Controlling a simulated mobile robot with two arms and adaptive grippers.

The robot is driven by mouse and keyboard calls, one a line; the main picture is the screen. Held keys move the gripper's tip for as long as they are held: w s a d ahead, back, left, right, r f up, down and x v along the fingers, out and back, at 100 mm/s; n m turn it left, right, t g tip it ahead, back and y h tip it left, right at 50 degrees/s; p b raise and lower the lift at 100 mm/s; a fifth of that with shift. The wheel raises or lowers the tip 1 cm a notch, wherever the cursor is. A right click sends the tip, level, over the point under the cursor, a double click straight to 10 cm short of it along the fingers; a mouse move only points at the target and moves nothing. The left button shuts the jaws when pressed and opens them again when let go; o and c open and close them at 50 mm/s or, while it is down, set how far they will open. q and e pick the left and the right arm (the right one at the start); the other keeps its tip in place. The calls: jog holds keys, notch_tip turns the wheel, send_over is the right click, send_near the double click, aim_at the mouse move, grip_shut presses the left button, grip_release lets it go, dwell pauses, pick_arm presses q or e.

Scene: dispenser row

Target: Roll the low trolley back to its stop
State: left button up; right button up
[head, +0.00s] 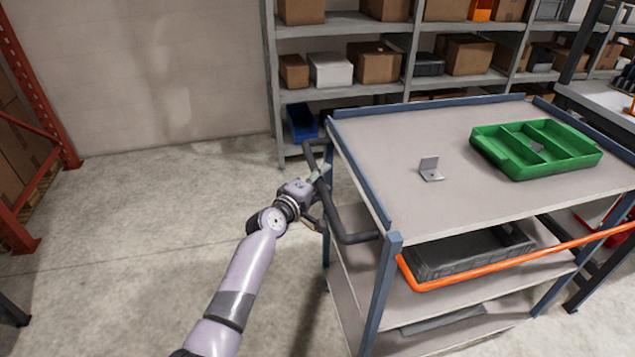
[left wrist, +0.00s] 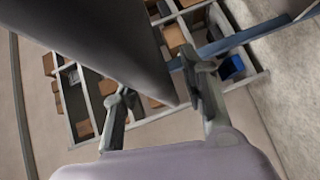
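A grey shelf trolley (head: 385,130) with blue posts stands at the right of the head view. I cannot tell whether it is the low trolley. A dark tubular handle (head: 357,238) sticks out from its left side. My left gripper (head: 320,197) is at this handle, with its fingers spread. In the left wrist view the two fingers (left wrist: 162,98) stand apart. A wide dark bar (left wrist: 105,40) fills the upper left there and reaches in between or before them; contact is unclear. No stop can be made out. My right gripper is not in view.
A green divided tray (head: 490,152) and a metal bracket (head: 431,174) lie on the top deck. A black tray (head: 440,262) sits below. An orange tube (head: 500,266) crosses the front right. Shelving (head: 345,22) stands behind. The floor (head: 130,230) at left is clear.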

pick_arm(q)
jog(key=v, duration=1.2)
jog(key=shift+f, duration=0.1)
